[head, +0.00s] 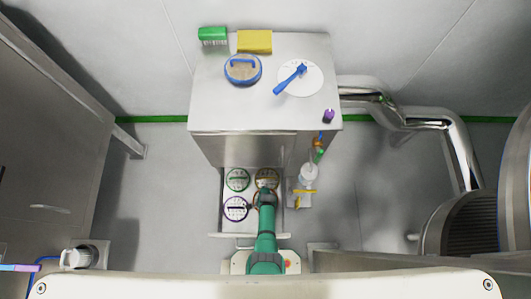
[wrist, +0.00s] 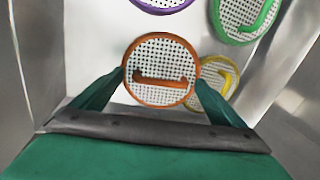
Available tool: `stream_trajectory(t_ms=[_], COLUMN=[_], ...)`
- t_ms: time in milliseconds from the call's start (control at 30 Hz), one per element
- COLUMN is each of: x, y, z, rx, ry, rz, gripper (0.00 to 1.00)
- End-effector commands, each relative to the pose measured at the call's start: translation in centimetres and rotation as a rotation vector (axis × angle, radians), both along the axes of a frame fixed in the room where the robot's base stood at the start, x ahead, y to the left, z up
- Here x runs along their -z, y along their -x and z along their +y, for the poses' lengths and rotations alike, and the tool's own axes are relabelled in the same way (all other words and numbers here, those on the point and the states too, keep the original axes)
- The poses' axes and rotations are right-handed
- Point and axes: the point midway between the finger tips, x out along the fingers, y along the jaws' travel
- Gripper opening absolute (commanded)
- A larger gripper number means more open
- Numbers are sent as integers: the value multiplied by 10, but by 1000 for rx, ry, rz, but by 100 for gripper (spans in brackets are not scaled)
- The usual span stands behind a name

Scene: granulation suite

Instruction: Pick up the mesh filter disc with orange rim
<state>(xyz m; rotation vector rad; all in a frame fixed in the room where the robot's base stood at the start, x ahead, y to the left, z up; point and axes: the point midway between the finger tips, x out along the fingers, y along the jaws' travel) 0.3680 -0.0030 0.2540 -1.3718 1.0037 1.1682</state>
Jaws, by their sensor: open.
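The mesh filter disc with orange rim (wrist: 160,52) lies in the open drawer (head: 216,230). It has a white perforated face and an orange bar handle across it. In the wrist view my gripper (wrist: 160,84) is open, with one fingertip at each side of this disc's rim. I cannot tell whether the fingers touch it. In the head view my gripper (head: 266,199) is over the drawer's front right part and mostly hides the orange disc.
The drawer also holds a purple-rimmed disc (head: 235,208), a green-rimmed disc (head: 238,180) and a yellow-rimmed disc (wrist: 222,72), which is close beside the orange one. Metal drawer walls are near. The cabinet top (head: 215,115) carries a blue-rimmed lidded item (head: 243,70) and a blue-handled tool (head: 290,80).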

Motion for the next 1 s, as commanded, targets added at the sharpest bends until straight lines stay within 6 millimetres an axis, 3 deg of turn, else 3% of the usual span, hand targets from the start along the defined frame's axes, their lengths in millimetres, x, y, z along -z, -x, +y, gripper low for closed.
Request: stream_trajectory(t_ms=[300,567,1000], x=[1,1,-4], y=[-1,-1,-1], z=[0,0,1], rx=[-1,-1,-3], ry=[0,0,0], rz=[-1,-1,-2], gripper=[91,30,30])
